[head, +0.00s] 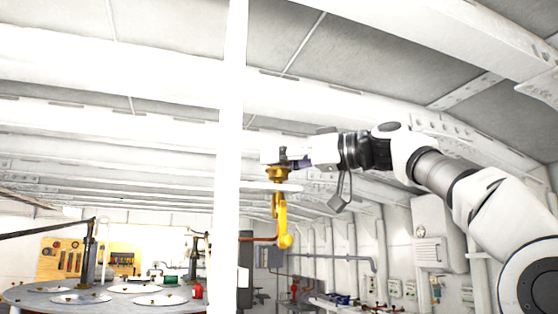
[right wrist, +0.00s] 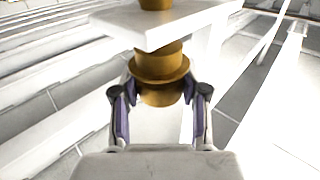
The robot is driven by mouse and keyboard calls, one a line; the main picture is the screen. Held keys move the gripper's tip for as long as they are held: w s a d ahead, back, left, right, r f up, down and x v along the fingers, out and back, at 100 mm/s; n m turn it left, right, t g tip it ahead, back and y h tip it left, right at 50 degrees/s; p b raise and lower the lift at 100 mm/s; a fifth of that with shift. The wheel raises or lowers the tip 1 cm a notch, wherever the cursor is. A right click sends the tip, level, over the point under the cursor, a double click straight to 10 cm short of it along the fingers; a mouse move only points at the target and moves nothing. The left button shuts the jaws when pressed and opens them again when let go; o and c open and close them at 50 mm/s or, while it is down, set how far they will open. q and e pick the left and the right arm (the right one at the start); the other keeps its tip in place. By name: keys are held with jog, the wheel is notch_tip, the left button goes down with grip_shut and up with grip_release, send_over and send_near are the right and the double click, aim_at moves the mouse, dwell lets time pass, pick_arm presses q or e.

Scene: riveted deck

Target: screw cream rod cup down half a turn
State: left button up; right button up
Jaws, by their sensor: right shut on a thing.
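A brass-coloured cup (head: 276,173) with a flared rim sits over a small white plate (head: 271,187) in the middle of the head view. A yellow fitting (head: 281,215) hangs below the plate. My right gripper (head: 290,162) comes in from the right and is shut on the cup. In the right wrist view the cup (right wrist: 160,67) is between the two purple-lined fingers (right wrist: 158,100), and the white plate (right wrist: 165,24) lies beyond it. The cup looks brass, not cream; I cannot make out a cream rod. My left gripper is not in view.
A white post (head: 231,140) stands just left of the cup. A round grey table (head: 60,292) with pale discs and a dark upright is at lower left. A white wall box (head: 437,235) is at right. Ribbed white ceiling beams run overhead.

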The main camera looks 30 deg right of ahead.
jog(key=m+t+h+b, duration=0.2)
jog(key=h+b, duration=0.1)
jog(key=h, duration=0.1)
jog(key=shift+f+m+b, duration=0.1)
jog(key=shift+m+b, duration=0.3)
jog(key=m+h+b, duration=0.1)
jog(key=h, duration=0.1)
jog(key=shift+a+m+t+h, duration=0.1)
jog(key=shift+m+t+h, duration=0.2)
jog(key=shift+m+h, duration=0.1)
jog(key=h, duration=0.1)
jog(key=m+h, duration=0.1)
jog(key=shift+r+m+h+b, duration=0.2)
jog(key=shift+m+h+b, duration=0.1)
jog(key=shift+h+b, duration=0.1)
jog(key=m+h, duration=0.2)
jog(key=h, duration=0.2)
jog(key=shift+r+m, duration=0.15)
jog(key=shift+m, duration=0.25)
jog(key=shift+m+g+h+p, duration=0.35)
jog(key=shift+m+g+h, duration=0.45)
jog(key=shift+h, duration=0.6)
jog(key=shift+m+g+h+p, duration=0.35)
jog(key=shift+m+g+h, duration=0.15)
jog(key=shift+m+h, duration=0.75)
jog(key=shift+f+h, duration=0.2)
jog(key=shift+h, duration=0.05)
